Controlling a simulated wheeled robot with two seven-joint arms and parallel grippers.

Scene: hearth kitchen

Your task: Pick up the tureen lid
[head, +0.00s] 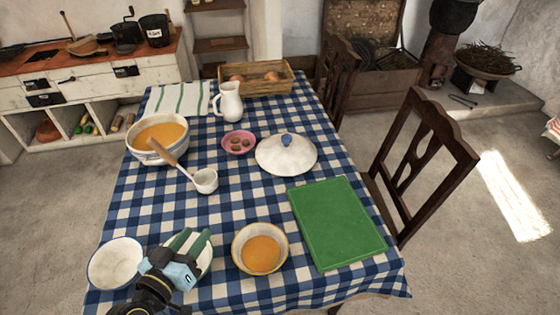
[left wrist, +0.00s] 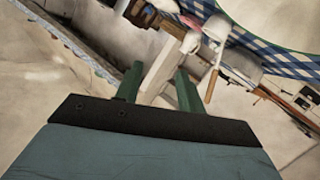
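The tureen lid (head: 270,156) is a white dome with a blue knob (head: 287,140). It lies on the checked tablecloth right of the table's middle. My right gripper is not in view.
A white bowl (head: 114,262) and a soup bowl (head: 262,249) stand near my left gripper, with a pale dish partly hidden behind it. A green board (head: 338,222) lies near the lid. A pink dish (head: 238,142), white jug (head: 229,102) and wooden crate (head: 254,86) are farther back.

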